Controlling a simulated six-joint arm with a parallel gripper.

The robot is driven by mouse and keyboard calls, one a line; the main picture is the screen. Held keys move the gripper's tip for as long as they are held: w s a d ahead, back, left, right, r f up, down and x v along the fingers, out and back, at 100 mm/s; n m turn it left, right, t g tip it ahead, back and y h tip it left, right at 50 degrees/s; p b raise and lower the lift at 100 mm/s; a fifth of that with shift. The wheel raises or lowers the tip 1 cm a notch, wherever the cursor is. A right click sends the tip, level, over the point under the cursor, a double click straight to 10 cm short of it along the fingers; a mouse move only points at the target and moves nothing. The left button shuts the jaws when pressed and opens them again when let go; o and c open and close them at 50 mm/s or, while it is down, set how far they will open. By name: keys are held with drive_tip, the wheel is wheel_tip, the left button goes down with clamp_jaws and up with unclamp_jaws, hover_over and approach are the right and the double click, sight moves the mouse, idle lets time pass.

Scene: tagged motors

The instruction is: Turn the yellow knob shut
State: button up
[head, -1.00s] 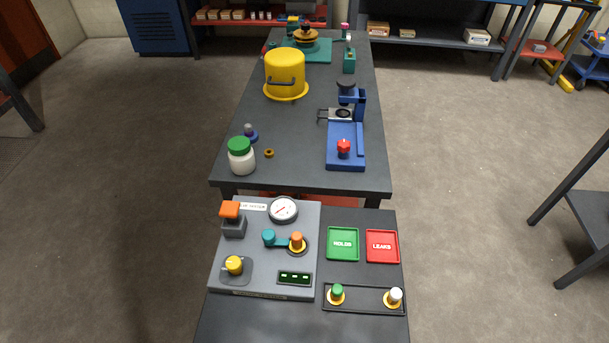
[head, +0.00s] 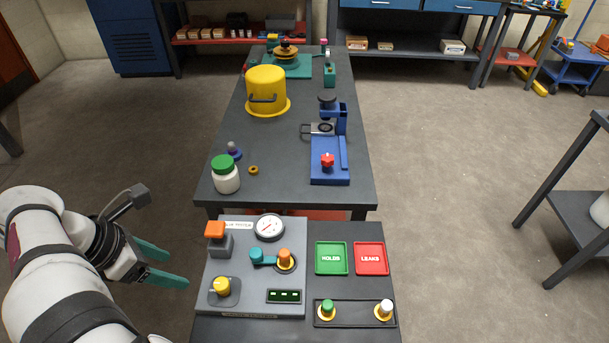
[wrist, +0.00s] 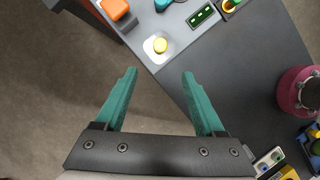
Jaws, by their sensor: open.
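The yellow knob (head: 222,285) sits on a grey base at the front left corner of the grey test panel (head: 239,306). In the wrist view the yellow knob (wrist: 160,45) lies ahead of the fingertips, a little above the middle of the gap. My gripper (head: 178,265) is left of the panel in the head view, with its teal fingers pointing right toward the knob. In the wrist view my gripper (wrist: 159,74) is open and empty, its fingers wide apart and clear of the knob. The knob's exact turn angle is hard to tell.
The panel also has an orange-topped block (head: 217,238), a dial gauge (head: 269,227), a teal and orange valve (head: 284,257) and a green display (head: 284,296). Green (head: 331,257) and red (head: 370,258) trays and a black tray (head: 355,320) stand right.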

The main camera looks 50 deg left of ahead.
sight(219, 284)
drive_tip(key=x, duration=1.6)
drive_tip(key=shift+s+r, duration=0.1)
clamp_jaws()
